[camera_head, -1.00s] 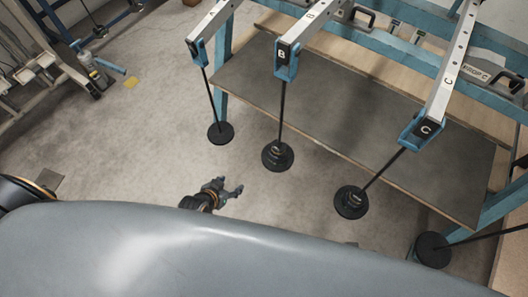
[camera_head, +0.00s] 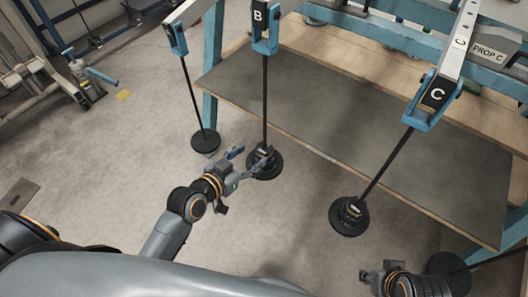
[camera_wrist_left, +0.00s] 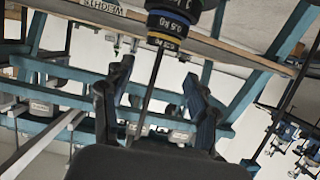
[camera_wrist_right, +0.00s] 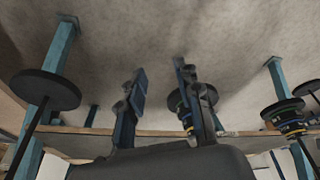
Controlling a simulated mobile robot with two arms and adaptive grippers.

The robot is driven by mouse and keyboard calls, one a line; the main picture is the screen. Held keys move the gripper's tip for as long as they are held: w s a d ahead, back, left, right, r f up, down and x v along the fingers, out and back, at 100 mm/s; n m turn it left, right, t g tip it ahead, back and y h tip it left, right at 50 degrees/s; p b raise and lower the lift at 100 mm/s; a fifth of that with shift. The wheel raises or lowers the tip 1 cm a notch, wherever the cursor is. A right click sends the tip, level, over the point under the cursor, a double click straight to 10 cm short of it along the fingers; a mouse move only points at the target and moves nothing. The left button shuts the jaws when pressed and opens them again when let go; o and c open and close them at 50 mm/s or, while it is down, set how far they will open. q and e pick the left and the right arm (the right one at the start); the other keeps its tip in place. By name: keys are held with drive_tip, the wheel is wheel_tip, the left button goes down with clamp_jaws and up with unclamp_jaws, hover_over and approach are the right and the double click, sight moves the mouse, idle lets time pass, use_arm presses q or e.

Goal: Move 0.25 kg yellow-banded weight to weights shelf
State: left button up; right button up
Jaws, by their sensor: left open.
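In the left wrist view a thin yellow-banded weight (camera_wrist_left: 163,43) sits against a blue-banded 0.5 kg weight (camera_wrist_left: 169,26), around a rod. In the head view this appears to be the dark weight stack (camera_head: 264,166) on hanger B; its bands are too small to read there. My left gripper (camera_head: 251,158) is beside that stack, fingers spread towards the rod. In its wrist view the open fingers (camera_wrist_left: 158,76) stand either side of the rod, holding nothing visible. My right gripper (camera_head: 374,272) is low at the right; its wrist view shows open, empty fingers (camera_wrist_right: 158,75).
A board lettered WEIGHTS (camera_wrist_left: 103,8) shows in the left wrist view. Hanger C's weight stack (camera_head: 349,215) hangs right of B, and a bare disc hanger (camera_head: 206,141) hangs left. A grey-topped bench (camera_head: 350,125) stands behind.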

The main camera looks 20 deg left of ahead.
sight(260, 153)
use_arm(q)
drive_tip(key=w+f+b, duration=0.1)
drive_tip(key=w+d+f+b, duration=0.1)
drive_tip(key=b, duration=0.1)
drive_tip(key=shift+w+f, duration=0.25)
drive_tip(key=shift+f, duration=0.15)
drive_tip(key=x, duration=0.2)
drive_tip(key=shift+w+d+f, duration=0.1)
drive_tip(key=shift+w, duration=0.15)
drive_tip(key=shift+b+x, duration=0.35)
drive_tip(key=shift+x, duration=0.75)
use_arm(e)
drive_tip(key=w+a+r+t, duration=0.1)
drive_tip(key=w+t, duration=0.1)
drive_tip(key=w, duration=0.2)
drive_tip(key=w+a+r+t+y, duration=0.1)
drive_tip(key=w+r+t, duration=0.1)
drive_tip(key=w+t, duration=0.1)
drive_tip(key=shift+w+a+r, duration=0.3)
drive_tip(key=shift+w, duration=0.35)
use_arm(q)
drive_tip(key=shift+f, duration=0.1)
drive_tip(key=shift+c, duration=0.3)
drive_tip(key=c, duration=0.7)
drive_tip(key=o, duration=0.8)
drive_tip(key=shift+o, duration=0.2)
drive_tip(key=shift+s, duration=0.15)
use_arm(e)
drive_tip(key=shift+s, duration=0.1)
